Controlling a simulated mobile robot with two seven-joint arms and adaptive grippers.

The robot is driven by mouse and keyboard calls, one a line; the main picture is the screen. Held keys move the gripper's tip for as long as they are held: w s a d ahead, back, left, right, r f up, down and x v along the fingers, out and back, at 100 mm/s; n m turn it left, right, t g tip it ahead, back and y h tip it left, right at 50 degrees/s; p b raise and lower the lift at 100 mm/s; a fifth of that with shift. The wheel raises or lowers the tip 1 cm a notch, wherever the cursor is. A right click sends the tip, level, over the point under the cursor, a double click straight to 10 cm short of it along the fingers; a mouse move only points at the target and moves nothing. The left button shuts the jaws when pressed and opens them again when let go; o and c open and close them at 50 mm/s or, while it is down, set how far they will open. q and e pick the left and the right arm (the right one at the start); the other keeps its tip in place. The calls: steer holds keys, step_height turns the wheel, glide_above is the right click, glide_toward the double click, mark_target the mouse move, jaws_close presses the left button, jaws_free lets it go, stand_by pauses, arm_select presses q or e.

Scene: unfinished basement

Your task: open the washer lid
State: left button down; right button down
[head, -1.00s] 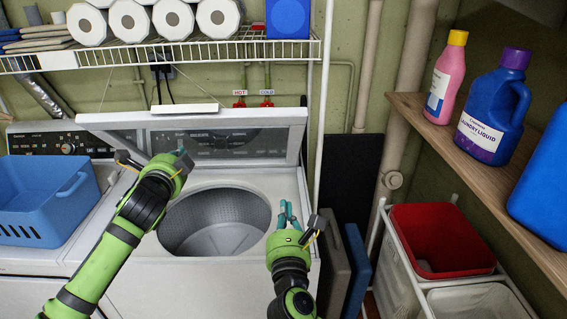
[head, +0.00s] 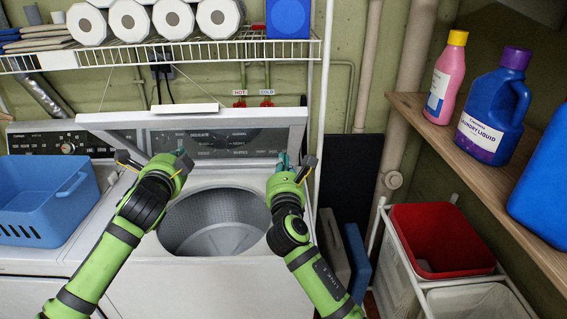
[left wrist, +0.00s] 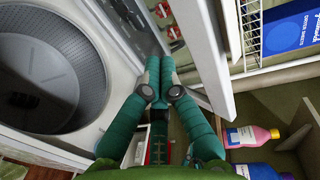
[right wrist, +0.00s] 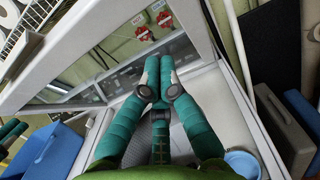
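The white washer (head: 190,272) stands in the middle of the head view with its round metal drum (head: 215,235) exposed. Its lid (head: 112,121), a white frame around a clear window, is raised and stands steeply at the back, in front of the control panel. My left gripper (head: 181,158) is shut and empty in front of the lid, above the drum's back left. My right gripper (head: 283,160) is shut and empty near the lid's lower right corner. Both wrist views show the teal fingers together beside the lid, which also shows in the right wrist view (right wrist: 50,112). Contact cannot be told.
A blue basket (head: 45,200) sits on the neighbouring machine at left. A wire shelf (head: 150,55) with white rolls hangs above. At right, a wooden shelf (head: 490,190) holds bottles, above a red bin (head: 440,238). Flat panels stand right of the washer.

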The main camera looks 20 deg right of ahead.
steer(key=shift+w+d+r, duration=0.2)
steer(key=shift+w+r, duration=0.25)
steer(key=shift+r, duration=0.15)
steer(key=shift+w+d+r, duration=0.15)
steer(key=shift+w+r, duration=0.25)
steer(key=shift+r, duration=0.2)
arm_select(q)
steer(key=c, duration=0.9)
jaws_free()
steer(key=shift+c, duration=0.2)
